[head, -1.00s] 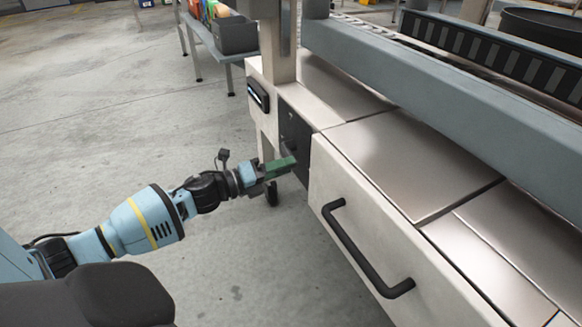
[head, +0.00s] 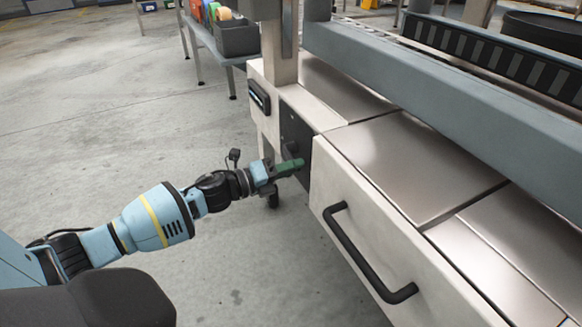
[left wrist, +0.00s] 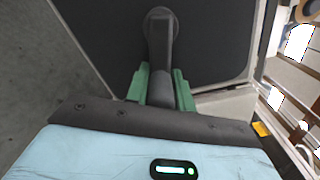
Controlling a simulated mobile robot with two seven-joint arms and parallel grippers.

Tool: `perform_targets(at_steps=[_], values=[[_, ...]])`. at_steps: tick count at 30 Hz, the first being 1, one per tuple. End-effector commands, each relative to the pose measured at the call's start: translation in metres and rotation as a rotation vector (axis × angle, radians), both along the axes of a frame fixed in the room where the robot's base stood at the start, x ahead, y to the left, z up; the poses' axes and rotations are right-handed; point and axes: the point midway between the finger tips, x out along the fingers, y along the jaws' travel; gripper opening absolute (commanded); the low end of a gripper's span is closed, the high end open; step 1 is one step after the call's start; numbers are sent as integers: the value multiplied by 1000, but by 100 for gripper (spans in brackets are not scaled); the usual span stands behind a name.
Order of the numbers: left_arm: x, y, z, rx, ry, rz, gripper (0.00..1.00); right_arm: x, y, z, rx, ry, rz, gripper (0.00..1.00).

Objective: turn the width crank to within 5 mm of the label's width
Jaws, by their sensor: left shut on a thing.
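The width crank (left wrist: 160,45) is a dark arm with a round hub, set on a black panel (left wrist: 220,30) in the left wrist view. My left gripper (left wrist: 160,85), with green fingers, is shut on the crank's handle, which lies between the two fingers. In the head view my left gripper (head: 288,168) is at the black panel (head: 296,130) on the end of the machine, and its fingers hide most of the crank. A small dark display (head: 259,97) sits on the frame left of the panel; its reading is too small to tell. No label is readable. My right gripper is not in view.
A pale metal machine (head: 380,160) fills the right, with a drawer front and black bar handle (head: 365,255) near my left arm. A grey bin (head: 236,38) stands on a table behind. The floor (head: 90,130) at left is clear.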

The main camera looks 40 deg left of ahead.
Motion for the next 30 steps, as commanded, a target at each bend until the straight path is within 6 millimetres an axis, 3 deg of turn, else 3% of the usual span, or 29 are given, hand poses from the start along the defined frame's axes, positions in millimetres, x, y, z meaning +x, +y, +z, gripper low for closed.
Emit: perform_targets(at_steps=[30], values=[[0, -1, 10, -66, 19, -2, 1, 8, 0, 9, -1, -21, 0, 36]])
